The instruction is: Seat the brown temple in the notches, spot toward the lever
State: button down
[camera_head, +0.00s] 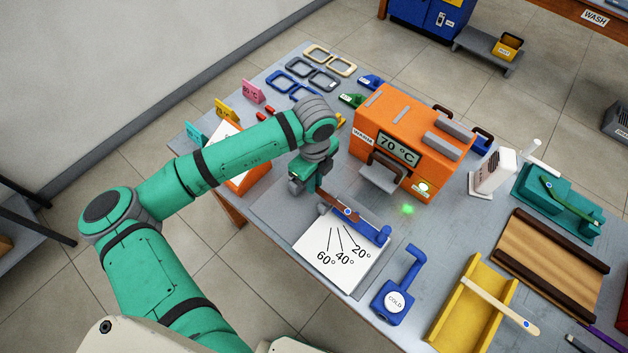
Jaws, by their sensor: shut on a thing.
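The brown temple (335,203) is a thin dark bar with a blue spot near its right end. My gripper (318,190) is shut on its left end, and my fingers partly hide that end. The temple lies over or just above the blue holder (372,231) at the top edge of the white angle board (325,252); I cannot tell whether it touches. The spot end points right, toward the holder. A teal fixture with a green lever (568,205) stands at the right; its notches are too small to make out.
A yellow trough (446,318) with a tan temple (500,304) and a wooden tray (550,262) stand at the right. Frames (312,75) lie at the back.

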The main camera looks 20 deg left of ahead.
jog(key=shift+f, duration=1.4)
dwell(0.4)
jog(key=c, duration=1.7)
grip_release()
jog(key=shift+o, duration=0.2)
jog(key=shift+r, duration=0.1)
notch_tip(320, 180, up, 11)
jog(key=shift+f, duration=0.2)
